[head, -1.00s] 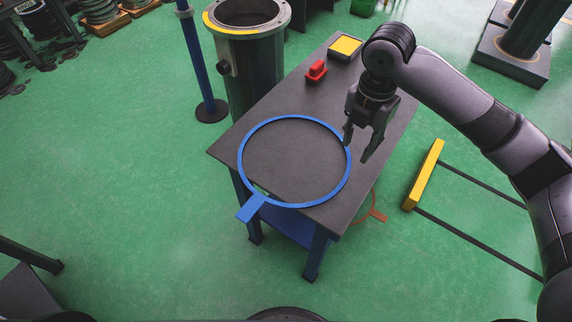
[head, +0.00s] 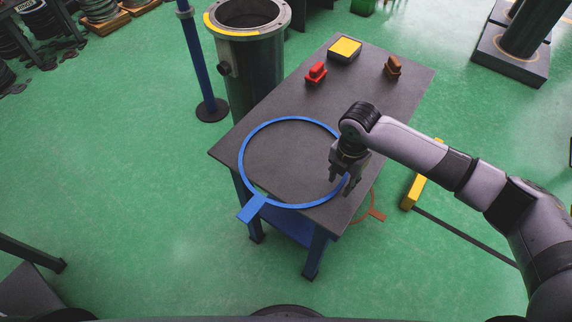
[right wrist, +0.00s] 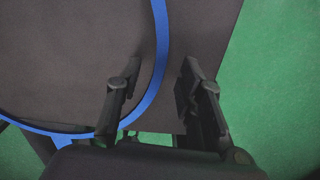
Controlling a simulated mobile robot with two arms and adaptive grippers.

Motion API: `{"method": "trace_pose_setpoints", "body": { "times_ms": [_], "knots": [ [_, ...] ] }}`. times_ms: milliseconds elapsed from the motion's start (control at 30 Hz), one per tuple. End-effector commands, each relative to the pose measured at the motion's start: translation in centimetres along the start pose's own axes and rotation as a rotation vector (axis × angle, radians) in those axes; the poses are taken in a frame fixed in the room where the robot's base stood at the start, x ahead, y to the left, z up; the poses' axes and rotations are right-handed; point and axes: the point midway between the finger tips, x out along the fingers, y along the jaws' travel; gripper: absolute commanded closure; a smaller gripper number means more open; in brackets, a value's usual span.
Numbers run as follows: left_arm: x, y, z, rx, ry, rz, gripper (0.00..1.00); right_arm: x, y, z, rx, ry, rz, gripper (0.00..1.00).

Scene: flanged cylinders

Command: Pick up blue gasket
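The blue gasket (head: 248,190) is a large thin ring with a flat tab. It lies on the dark table (head: 285,95), its tab sticking out past the front left edge. My right gripper (head: 341,187) is over the ring's right side and hides a little of it. In the right wrist view the gripper (right wrist: 158,88) is open, and the ring's blue band (right wrist: 158,70) runs between its two fingers. Whether the fingers touch the ring, I cannot tell. My left gripper is not in view.
On the table's far part are a red block (head: 316,72), a yellow-topped box (head: 345,48) and a brown block (head: 392,67). A flanged cylinder (head: 250,70) and a blue post (head: 196,60) stand left of the table. An orange ring (head: 377,214) shows below the table's right side.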

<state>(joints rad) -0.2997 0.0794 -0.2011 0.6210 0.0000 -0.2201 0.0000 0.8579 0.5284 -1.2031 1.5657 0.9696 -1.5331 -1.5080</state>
Motion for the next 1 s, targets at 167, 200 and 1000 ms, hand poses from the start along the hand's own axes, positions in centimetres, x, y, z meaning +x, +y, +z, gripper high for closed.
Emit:
{"method": "trace_pose_setpoints", "body": {
  "times_ms": [167,200,1000],
  "knots": [
    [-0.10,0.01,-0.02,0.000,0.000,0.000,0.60,0.97,-0.01,-0.05,-0.002,0.000,0.000,0.65],
    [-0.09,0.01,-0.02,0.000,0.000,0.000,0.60,0.98,-0.01,-0.05,-0.002,0.000,0.000,0.65],
    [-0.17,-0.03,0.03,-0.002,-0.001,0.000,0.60,1.07,-0.01,-0.04,-0.002,0.000,0.001,0.92]
  ]
}}
